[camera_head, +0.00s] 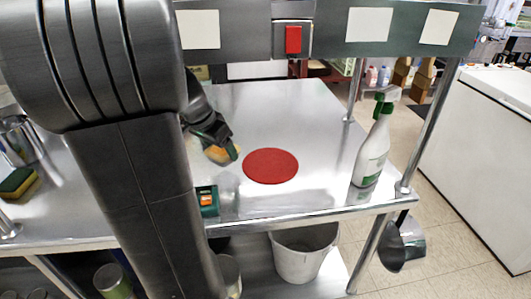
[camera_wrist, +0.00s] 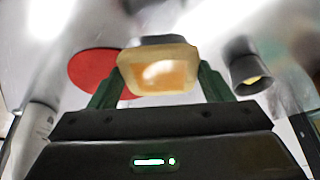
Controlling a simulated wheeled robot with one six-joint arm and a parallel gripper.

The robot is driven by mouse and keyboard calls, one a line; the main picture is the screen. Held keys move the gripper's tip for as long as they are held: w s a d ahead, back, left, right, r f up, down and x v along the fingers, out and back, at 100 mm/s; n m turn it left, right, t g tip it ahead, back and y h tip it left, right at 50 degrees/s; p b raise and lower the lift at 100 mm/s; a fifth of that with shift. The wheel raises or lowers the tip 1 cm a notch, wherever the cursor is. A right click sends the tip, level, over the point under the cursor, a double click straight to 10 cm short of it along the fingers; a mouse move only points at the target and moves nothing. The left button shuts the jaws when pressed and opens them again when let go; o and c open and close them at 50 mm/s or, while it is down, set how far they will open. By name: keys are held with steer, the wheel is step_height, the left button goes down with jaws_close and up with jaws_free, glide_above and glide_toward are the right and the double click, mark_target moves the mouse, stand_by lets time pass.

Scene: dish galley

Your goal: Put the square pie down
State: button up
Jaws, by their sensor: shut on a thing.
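The square pie (camera_wrist: 158,72), with a pale crust and an orange filling, is between the green fingers of my gripper (camera_wrist: 158,86) in the wrist view. My gripper is shut on it. In the head view my gripper (camera_head: 225,152) is over the steel counter, just left of the red round mat (camera_head: 270,166), with the pie (camera_head: 216,154) partly hidden by the fingers. The mat also shows in the wrist view (camera_wrist: 90,68), behind and left of the pie. I cannot tell how far the pie is above the counter.
A spray bottle (camera_head: 372,150) stands at the counter's right end. A green box with an orange switch (camera_head: 207,200) is at the front edge. A sponge (camera_head: 17,182) lies at far left. A rail (camera_head: 335,28) crosses above. The counter (camera_head: 285,108) behind the mat is clear.

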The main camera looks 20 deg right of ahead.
steer(key=s+d, duration=0.1)
steer(key=d, duration=0.3)
steer(key=s+d, duration=0.1)
steer(key=d, duration=0.3)
steer(key=s+d+p, duration=0.1)
steer(key=d, duration=0.4)
steer(key=shift+f, duration=1.75)
steer(key=shift+f+b, duration=0.2)
steer(key=shift+b, duration=0.15)
steer(key=o, duration=1.1)
steer(key=shift+c, duration=0.2)
steer(key=shift+r, duration=0.15)
